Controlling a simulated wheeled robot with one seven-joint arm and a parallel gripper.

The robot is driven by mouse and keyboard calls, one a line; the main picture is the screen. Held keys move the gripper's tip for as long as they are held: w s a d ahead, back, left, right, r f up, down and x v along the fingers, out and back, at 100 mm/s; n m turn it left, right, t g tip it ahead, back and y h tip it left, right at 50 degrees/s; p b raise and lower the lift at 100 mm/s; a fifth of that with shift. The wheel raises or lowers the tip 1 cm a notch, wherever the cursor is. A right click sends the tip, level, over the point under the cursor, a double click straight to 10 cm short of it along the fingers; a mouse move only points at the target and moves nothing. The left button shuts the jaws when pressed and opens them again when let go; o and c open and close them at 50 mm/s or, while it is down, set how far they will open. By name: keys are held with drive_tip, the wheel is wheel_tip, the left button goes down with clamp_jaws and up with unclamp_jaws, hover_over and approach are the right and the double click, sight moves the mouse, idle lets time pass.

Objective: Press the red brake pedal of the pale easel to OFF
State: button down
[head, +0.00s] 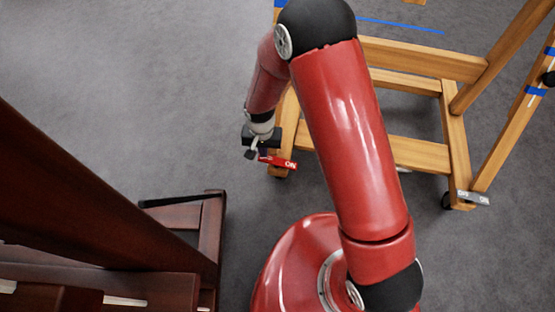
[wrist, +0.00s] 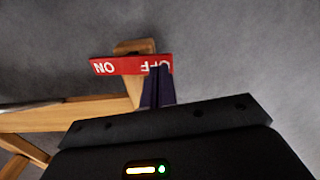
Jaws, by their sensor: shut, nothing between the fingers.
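The pale easel (head: 420,153) is a light wooden frame on the grey floor, partly hidden behind my arm. Its red brake pedal (head: 284,163) sits at the near left foot, with the ON end to the right. In the wrist view the red pedal (wrist: 117,65) shows upside-down lettering, ON at the left and OFF at the right. My gripper (head: 263,154) is at the pedal's OFF end. In the wrist view its dark fingers (wrist: 160,72) are shut and empty, and overlap part of the OFF lettering. I cannot tell whether they touch the pedal.
A grey pedal (head: 473,198) with lettering sits at the pale easel's near right foot, by a black caster (head: 447,201). A dark reddish-brown wooden frame (head: 210,240) fills the lower left. Open carpet (head: 130,90) lies at the upper left.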

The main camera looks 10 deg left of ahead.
drive_tip(key=shift+f+b, duration=0.95)
drive_tip(key=shift+f, duration=0.3)
idle(0.3)
drive_tip(key=shift+r, duration=0.1)
drive_tip(key=shift+r+p, duration=2.15)
drive_tip(key=shift+r, duration=1.35)
